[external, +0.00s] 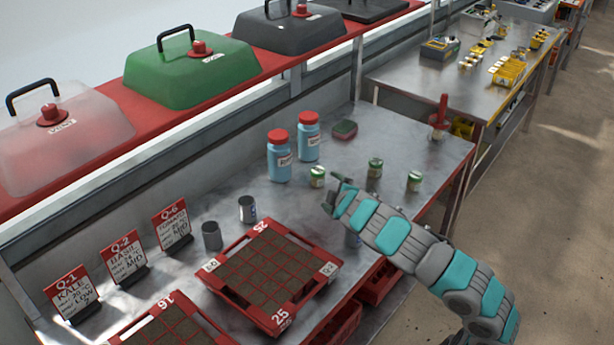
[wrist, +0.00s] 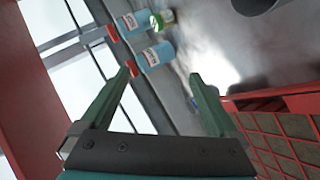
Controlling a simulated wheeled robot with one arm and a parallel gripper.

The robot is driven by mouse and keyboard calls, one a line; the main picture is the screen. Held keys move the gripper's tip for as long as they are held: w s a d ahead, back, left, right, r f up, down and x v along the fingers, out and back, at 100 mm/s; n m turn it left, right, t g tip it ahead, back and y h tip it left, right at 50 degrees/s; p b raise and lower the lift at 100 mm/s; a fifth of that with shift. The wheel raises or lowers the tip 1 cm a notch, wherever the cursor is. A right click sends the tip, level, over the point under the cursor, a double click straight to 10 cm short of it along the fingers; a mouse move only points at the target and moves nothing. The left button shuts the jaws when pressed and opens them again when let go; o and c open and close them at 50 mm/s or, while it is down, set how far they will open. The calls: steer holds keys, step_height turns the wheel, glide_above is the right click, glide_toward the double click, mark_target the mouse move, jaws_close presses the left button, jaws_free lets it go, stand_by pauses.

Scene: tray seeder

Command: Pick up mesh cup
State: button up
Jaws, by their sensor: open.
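Two small grey cups stand on the metal bench behind the red seed tray: a darker cup (external: 211,236) on the left and a shinier cup (external: 247,209) with a bluish mark to its right. I cannot tell for sure which is the mesh cup. Another small cup (external: 353,239) is mostly hidden behind my arm. My gripper (external: 339,192) is above the bench, to the right of the two cups and apart from them. In the wrist view my gripper (wrist: 162,74) is open, with nothing between its fingers. A dark cup (wrist: 252,6) is cut off at that view's top edge.
Two blue bottles with red caps (external: 279,160) (external: 308,138) and several green-lidded jars (external: 375,168) stand around the gripper's far side. The red seed tray (external: 277,327) fills the front, with sign cards (external: 125,260) at left. Bare bench lies between the cups and bottles.

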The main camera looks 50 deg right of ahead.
steer(key=s+d+f+m+t+y+b, duration=0.1)
steer(key=s+d+f+m+t+b, duration=0.1)
steer(key=s+m, duration=0.85)
steer(key=shift+m+y, duration=0.3)
steer(key=shift+m, duration=0.05)
step_height(320, 180, down, 6)
steer(key=shift+s+a+p, duration=0.1)
steer(key=shift+s+p, duration=0.05)
steer(key=shift+p, duration=0.15)
steer(key=shift+w+f, duration=0.3)
steer(key=shift+f, duration=0.1)
steer(key=shift+a+f+x, duration=0.1)
steer(key=shift+x, duration=1.75)
steer(key=shift+a+f+x, duration=0.1)
steer(key=shift+x, duration=1.8)
steer(key=c, duration=1.4)
